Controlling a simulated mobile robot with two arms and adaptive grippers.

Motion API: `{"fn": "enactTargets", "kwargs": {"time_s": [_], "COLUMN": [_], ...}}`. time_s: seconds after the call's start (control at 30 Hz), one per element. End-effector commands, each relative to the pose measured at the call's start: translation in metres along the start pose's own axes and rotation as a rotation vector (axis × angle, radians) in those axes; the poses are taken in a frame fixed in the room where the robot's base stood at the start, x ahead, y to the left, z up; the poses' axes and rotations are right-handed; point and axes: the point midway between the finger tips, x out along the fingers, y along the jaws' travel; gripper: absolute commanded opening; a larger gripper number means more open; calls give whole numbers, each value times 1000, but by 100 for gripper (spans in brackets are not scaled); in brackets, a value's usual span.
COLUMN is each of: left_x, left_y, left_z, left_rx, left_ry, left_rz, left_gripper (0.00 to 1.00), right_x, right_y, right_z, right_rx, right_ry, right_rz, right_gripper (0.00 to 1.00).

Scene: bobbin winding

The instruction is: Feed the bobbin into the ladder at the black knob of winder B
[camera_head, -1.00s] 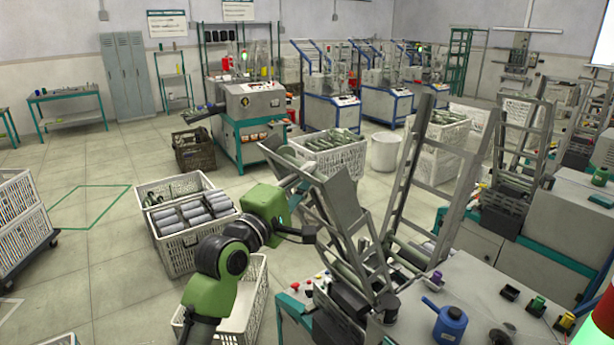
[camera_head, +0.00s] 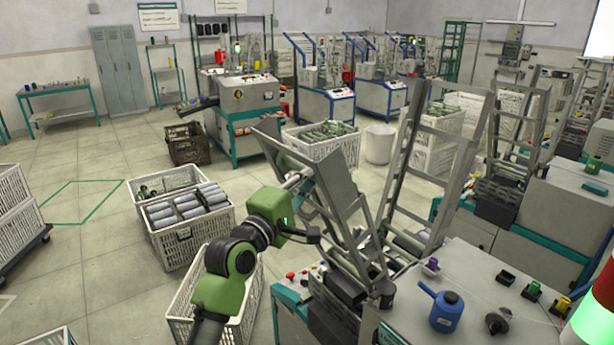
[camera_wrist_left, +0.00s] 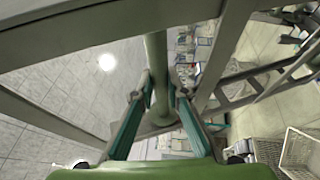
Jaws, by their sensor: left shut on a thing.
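My left gripper (camera_head: 294,182) is shut on a grey-green tube-shaped bobbin (camera_wrist_left: 157,75), with its two teal fingers on either side in the left wrist view. In the head view only a short part of the bobbin (camera_head: 296,178) shows, behind the ladder's edge. The gripper is beside the upper part of the near grey ladder (camera_head: 338,185), between its frame parts. I cannot tell whether the bobbin touches the ladder. A small black knob-like part (camera_head: 505,278) stands on the near machine top (camera_head: 465,265); the winder's letter is not readable. My right gripper is not in view.
A second, taller ladder frame (camera_head: 398,160) stands just right of the near one. A blue can (camera_head: 445,311) and coloured knobs are on the machine top. White crates (camera_head: 192,247) with grey cylinders stand on the floor at left. Open floor lies farther left.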

Motion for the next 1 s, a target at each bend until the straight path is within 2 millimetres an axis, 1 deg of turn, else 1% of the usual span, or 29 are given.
{"fn": "enactTargets", "kwargs": {"time_s": [0.03, 0.13, 0.57, 1.0], "left_x": [0, 2, 2, 8], "left_y": [-4, -6, -8, -32], "left_z": [0, 1, 1, 3], "left_rx": [0, 0, 0, 0], "left_ry": [0, 0, 0, 0], "left_rz": [0, 0, 1, 1], "left_gripper": [0, 0, 0, 0], "right_x": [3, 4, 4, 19], "right_y": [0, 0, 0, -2], "right_z": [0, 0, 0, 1], "right_rx": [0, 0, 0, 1], "right_ry": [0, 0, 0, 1], "right_rz": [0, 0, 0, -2], "right_gripper": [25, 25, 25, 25]}}
